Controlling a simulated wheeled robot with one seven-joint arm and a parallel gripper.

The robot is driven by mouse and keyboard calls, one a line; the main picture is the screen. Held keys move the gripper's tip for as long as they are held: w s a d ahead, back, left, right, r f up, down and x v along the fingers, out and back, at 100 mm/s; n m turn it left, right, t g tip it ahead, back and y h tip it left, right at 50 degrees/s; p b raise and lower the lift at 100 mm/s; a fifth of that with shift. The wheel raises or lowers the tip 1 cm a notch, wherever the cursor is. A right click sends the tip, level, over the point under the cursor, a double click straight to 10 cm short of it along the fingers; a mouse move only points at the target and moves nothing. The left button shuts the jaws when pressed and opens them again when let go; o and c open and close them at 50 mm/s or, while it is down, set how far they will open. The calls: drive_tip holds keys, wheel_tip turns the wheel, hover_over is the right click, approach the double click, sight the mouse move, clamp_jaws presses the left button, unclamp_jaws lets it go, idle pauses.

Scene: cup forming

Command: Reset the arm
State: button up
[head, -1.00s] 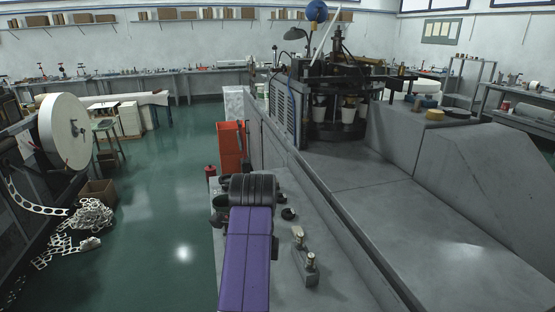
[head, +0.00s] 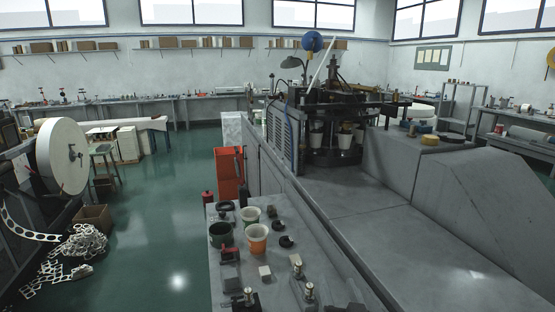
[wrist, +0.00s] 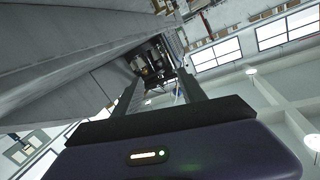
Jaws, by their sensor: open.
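My gripper (wrist: 160,80) shows only in the wrist view. Its two dark fingers stand apart with nothing held between them, and the purple wrist housing fills the bottom of that view. The wrist view is tilted; the forming machine (wrist: 152,62) shows beyond the fingertips, apart from them. My arm and gripper are out of the head view. There the forming machine (head: 335,120) stands at the centre with pale cups (head: 317,140) in it.
A large white reel (head: 62,157), a cardboard box (head: 93,217) and ring-shaped scrap (head: 84,242) are at left. Green floor (head: 165,225) is open between.

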drive_tip(key=s+d+f+n, duration=0.1)
drive_tip(key=s+d, duration=0.1)
drive_tip(key=s, duration=1.3)
drive_tip(key=s+d+f+g, duration=0.1)
drive_tip(key=s+d+f, duration=0.1)
drive_tip(key=s, duration=1.3)
drive_tip(key=s+d+f+n+g, duration=0.1)
drive_tip(key=s+d+f, duration=0.1)
drive_tip(key=s, duration=1.3)
drive_tip(key=shift+s+d+n, duration=0.25)
drive_tip(key=shift+d+n, duration=0.05)
drive_tip(key=shift+d, duration=0.05)
idle(1.4)
